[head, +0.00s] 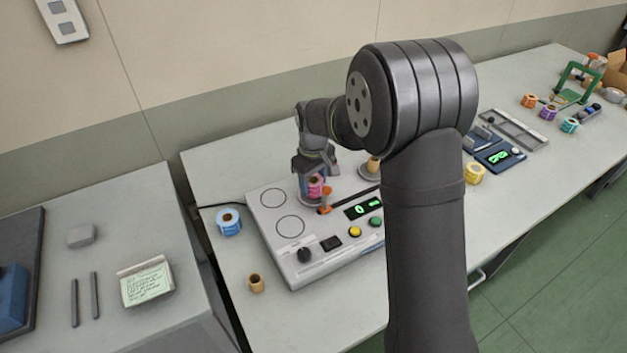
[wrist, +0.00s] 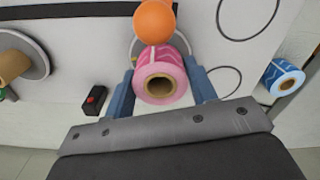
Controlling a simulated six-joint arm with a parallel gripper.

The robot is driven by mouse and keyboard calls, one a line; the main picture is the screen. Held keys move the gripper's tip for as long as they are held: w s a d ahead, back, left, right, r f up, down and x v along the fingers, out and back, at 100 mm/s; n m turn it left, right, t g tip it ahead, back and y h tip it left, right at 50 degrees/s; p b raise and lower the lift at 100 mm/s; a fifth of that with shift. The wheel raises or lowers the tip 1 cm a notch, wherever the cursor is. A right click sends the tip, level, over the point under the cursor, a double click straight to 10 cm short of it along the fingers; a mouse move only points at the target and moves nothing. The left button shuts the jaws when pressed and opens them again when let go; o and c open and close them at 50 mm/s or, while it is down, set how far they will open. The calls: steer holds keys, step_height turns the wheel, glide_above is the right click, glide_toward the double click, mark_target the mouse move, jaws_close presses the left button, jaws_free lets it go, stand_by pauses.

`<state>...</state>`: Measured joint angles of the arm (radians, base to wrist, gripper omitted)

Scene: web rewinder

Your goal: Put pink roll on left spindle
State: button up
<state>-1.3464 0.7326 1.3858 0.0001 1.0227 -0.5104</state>
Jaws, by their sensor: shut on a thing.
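The pink roll (head: 315,188) is between the fingers of my gripper (head: 314,178) in the head view. In the wrist view the pink roll (wrist: 160,79) shows its open brown core, with a blue finger of my gripper (wrist: 161,88) on each side. The left spindle's grey flange (head: 304,200) is under the roll; part of it shows behind the roll in the wrist view (wrist: 137,48). The roll and fingers hide the spindle's post, so I cannot tell whether the core is around it. The right spindle (head: 368,178) holds a brown core (head: 373,163).
An orange-tipped part (head: 324,210) is close beside the roll; its orange ball (wrist: 154,21) shows in the wrist view. A blue roll (head: 229,222) and a loose brown core (head: 256,283) stand left of the machine (head: 300,264). A yellow roll (head: 474,173) is at right.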

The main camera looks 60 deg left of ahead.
steer(key=shift+f, duration=0.5)
steer(key=o, duration=1.3)
steer(key=shift+r, duration=0.1)
steer(key=shift+r, duration=3.7)
steer(key=shift+f, duration=3.7)
steer(key=shift+r, duration=0.1)
